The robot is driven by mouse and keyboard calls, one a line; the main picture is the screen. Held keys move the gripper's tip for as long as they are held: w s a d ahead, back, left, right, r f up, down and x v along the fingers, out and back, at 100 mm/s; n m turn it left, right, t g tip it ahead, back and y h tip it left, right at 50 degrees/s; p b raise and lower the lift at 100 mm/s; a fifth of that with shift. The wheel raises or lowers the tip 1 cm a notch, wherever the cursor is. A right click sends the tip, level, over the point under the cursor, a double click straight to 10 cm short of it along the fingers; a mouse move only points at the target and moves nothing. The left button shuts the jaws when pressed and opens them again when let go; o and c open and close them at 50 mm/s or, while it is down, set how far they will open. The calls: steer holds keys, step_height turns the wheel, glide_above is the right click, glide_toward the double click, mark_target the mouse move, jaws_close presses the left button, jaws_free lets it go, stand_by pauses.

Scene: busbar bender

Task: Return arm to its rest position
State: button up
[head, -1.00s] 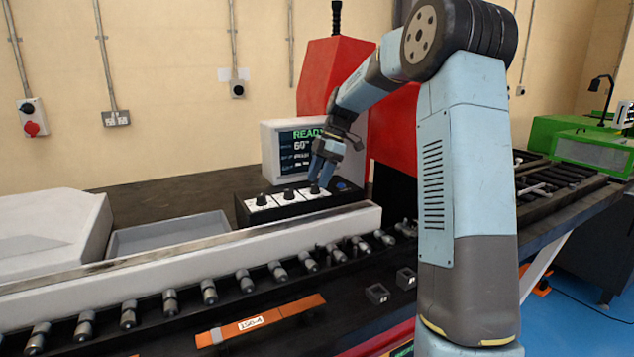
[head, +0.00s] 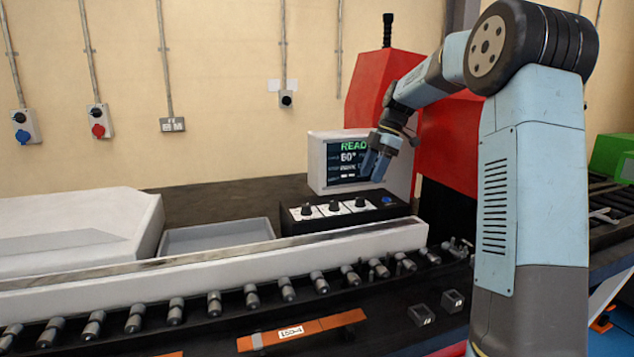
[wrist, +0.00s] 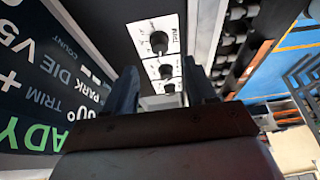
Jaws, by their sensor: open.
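My gripper (head: 376,165) is open and empty in the head view, its fingers pointing down above the control box (head: 300,223) with its row of black knobs. It hangs in front of the lit screen (head: 347,160), which shows READY and 60°, and covers part of it. There is a gap between the fingertips and the knobs. Nothing is between the fingers.
The red machine body (head: 440,150) stands close behind my arm. A row of grey rollers (head: 251,296) runs along the front, with an orange bar (head: 305,331) before it. A grey tray (head: 215,236) lies left of the control box. Space above the tray is free.

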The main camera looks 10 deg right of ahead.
steer(key=s+a+r+m+t+h, duration=0.25)
steer(key=s+m, duration=0.25)
steer(key=s, duration=0.5)
steer(key=s+a+r+m+t+h, duration=0.1)
steer(key=s+a+r+m, duration=0.15)
steer(key=s+m, duration=0.6)
steer(key=s+f+m+t, duration=0.1)
steer(key=s+f+m, duration=0.1)
steer(key=s, duration=0.8)
steer(key=s+d+f+m+t, duration=0.1)
steer(key=s+f+m+t, duration=0.1)
steer(key=s, duration=0.8)
steer(key=shift+d+f+m+h, duration=0.25)
steer(key=shift+f+m+h, duration=0.2)
steer(key=shift+f+m, duration=0.65)
steer(key=shift+s+r+m, duration=0.1)
steer(key=shift+r+m, duration=0.15)
steer(key=shift+r, duration=0.05)
